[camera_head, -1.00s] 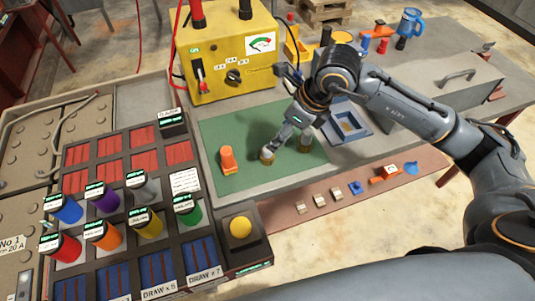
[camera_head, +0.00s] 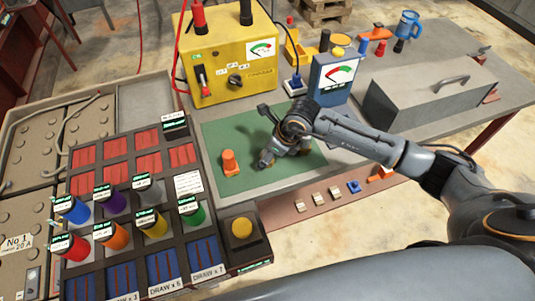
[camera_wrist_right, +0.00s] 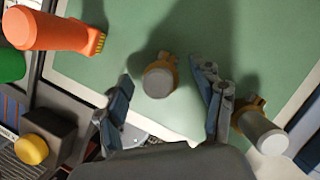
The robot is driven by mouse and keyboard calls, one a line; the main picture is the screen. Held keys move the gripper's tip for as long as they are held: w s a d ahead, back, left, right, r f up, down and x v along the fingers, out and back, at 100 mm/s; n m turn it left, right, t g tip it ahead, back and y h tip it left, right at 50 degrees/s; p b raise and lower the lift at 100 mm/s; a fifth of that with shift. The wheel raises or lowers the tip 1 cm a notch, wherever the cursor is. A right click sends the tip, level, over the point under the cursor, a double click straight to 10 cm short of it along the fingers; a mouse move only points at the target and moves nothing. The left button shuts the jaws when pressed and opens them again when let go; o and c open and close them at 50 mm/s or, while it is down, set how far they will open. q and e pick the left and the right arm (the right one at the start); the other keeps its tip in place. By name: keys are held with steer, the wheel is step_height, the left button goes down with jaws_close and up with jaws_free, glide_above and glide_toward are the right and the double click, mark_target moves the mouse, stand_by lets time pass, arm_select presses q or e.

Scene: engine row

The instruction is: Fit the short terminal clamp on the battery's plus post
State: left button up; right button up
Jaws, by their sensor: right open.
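Two tan clamps with grey cylindrical tops stand on the green mat (camera_head: 222,133). In the right wrist view the shorter-looking clamp (camera_wrist_right: 158,80) is between the fingers of my right gripper (camera_wrist_right: 165,108), with gaps on both sides. The taller-looking clamp (camera_wrist_right: 262,130) is outside the right-hand finger, very close to it; I cannot tell if they touch. In the head view my right gripper (camera_head: 268,158) is low over the mat and largely hides both clamps. It is open. My left gripper is not in view. I cannot make out the plus post.
An orange brush-like piece (camera_head: 229,162) stands left of the gripper; it also shows in the wrist view (camera_wrist_right: 55,32). A panel with coloured knobs and a yellow button (camera_head: 241,228) borders the mat. Behind are a yellow charger (camera_head: 228,60), a blue meter (camera_head: 333,78) and a grey toolbox (camera_head: 425,90).

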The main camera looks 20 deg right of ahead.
steer(key=shift+a+f, duration=0.1)
steer(key=shift+f, duration=0.25)
steer(key=c, duration=1.2)
steer(key=shift+w+r, duration=0.1)
jaws_close()
